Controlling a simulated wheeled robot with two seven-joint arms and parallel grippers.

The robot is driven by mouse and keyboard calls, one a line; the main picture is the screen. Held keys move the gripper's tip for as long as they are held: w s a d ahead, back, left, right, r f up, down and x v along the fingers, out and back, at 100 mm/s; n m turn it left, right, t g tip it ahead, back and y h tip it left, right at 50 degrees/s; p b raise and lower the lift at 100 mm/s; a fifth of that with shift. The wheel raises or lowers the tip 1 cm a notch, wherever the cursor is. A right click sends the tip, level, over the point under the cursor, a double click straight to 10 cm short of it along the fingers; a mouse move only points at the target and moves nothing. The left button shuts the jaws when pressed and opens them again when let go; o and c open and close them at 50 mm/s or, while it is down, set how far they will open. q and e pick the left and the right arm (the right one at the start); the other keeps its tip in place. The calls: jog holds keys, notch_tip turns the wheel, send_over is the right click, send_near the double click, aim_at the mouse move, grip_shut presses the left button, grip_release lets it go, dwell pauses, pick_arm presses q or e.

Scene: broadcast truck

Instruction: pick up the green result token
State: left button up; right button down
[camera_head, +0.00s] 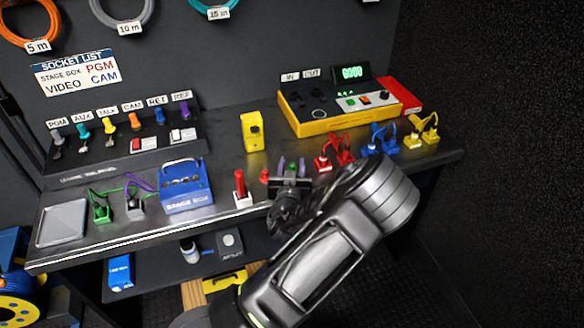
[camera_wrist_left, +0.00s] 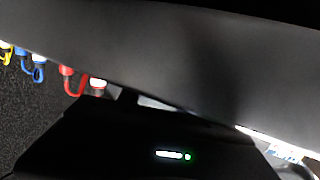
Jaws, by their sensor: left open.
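In the left wrist view, dark shapes fill most of the picture, and I cannot make out the token.
Red plugs (camera_head: 335,152), blue plugs (camera_head: 380,138) and yellow plugs (camera_head: 422,130) stand to the right. A red-handled piece (camera_head: 240,186) and the blue stage box (camera_head: 186,187) are to the left. A yellow tester (camera_head: 253,132) and yellow-edged console (camera_head: 330,122) stand behind. A grey tray (camera_head: 62,222) lies far left.

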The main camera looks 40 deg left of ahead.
pick_arm(q)
jog(key=shift+c, duration=0.3)
grip_shut()
dwell(0.5)
